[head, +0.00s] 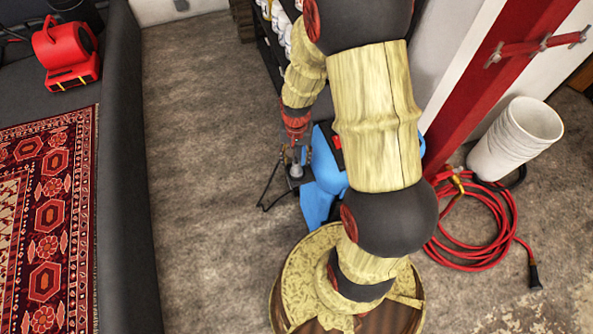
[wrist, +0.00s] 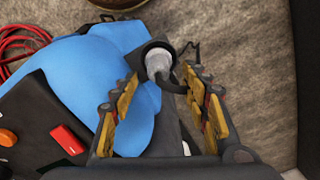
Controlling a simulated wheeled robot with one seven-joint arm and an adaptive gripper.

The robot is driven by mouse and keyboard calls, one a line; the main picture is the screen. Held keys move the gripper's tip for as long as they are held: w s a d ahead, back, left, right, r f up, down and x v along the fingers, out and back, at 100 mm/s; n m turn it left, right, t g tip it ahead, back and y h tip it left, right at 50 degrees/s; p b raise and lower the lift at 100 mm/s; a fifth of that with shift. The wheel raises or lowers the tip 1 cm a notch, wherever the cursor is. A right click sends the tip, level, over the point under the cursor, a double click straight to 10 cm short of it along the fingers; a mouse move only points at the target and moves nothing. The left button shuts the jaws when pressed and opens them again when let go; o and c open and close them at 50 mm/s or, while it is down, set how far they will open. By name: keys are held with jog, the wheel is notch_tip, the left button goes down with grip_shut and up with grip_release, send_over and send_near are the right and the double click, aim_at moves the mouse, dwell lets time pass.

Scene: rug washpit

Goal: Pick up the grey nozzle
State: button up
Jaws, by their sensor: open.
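The grey nozzle (wrist: 158,62) sits in a dark round holder at the side of a blue machine (wrist: 85,65). In the head view the nozzle (head: 296,171) is a small grey shape beside the blue machine (head: 318,203). My gripper (wrist: 163,78) is open in the wrist view, its yellow-padded fingers apart with the nozzle showing between their tips. I cannot tell whether either finger touches it. In the head view my gripper (head: 296,148) points down just above the nozzle. My own arm hides much of the machine there.
A red hose coil (head: 480,235) lies on the floor at right by white stacked buckets (head: 515,138) and a red post (head: 485,85). A dark pit wall (head: 125,180) runs at left, with a patterned rug (head: 45,220) beyond. The floor between (head: 200,180) is clear.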

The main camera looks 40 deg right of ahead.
aim_at(297, 162)
notch_tip(297, 162, down, 5)
jog(key=shift+s+f+b, duration=0.1)
jog(key=shift+s+b, duration=0.05)
jog(key=shift+b, duration=1.05)
jog(key=shift+c, duration=0.2)
jog(key=c, duration=1.1)
grip_shut()
